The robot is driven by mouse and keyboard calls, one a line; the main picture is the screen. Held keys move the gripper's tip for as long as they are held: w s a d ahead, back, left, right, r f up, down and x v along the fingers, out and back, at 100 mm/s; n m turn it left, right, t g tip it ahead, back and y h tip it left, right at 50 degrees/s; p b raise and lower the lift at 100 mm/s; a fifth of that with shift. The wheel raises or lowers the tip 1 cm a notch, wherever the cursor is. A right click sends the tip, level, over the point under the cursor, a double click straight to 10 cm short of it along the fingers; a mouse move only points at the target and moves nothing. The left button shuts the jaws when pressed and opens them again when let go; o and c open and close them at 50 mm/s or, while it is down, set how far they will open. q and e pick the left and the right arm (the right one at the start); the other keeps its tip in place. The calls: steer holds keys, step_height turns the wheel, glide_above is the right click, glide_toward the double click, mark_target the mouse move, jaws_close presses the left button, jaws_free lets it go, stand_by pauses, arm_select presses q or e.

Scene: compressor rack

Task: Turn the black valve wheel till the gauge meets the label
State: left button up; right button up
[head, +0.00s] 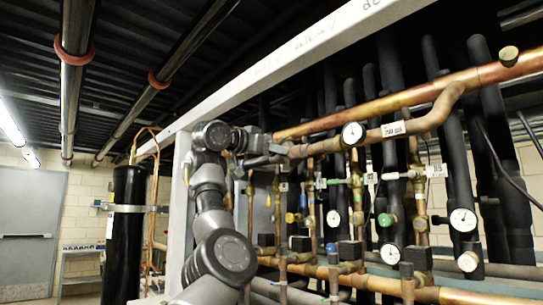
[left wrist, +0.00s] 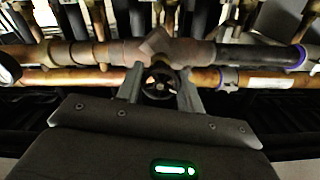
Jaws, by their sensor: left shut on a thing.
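The black valve wheel (left wrist: 160,82) is in the middle of the left wrist view, below a brown valve body on a copper pipe. My left gripper (left wrist: 161,92) has a finger on each side of the wheel and is shut on it. In the head view my left gripper (head: 262,146) reaches the left end of the upper copper pipe; I cannot make out the wheel there. A round white gauge (head: 353,134) sits on this pipe, with a white label (head: 393,129) just right of it. The needle is too small to read. My right gripper is not in view.
A white beam (head: 290,55) slants across above my arm. Lower copper pipes (head: 385,286) carry several valves and other gauges, such as one at right (head: 463,220). A black cylinder (head: 124,225) stands at left, with a grey door (head: 30,230) beyond.

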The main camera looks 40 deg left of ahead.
arm_select(q)
steer(key=shift+m+b, duration=0.35)
steer(key=shift+m, duration=0.75)
steer(key=o, duration=1)
steer(key=shift+w, duration=0.1)
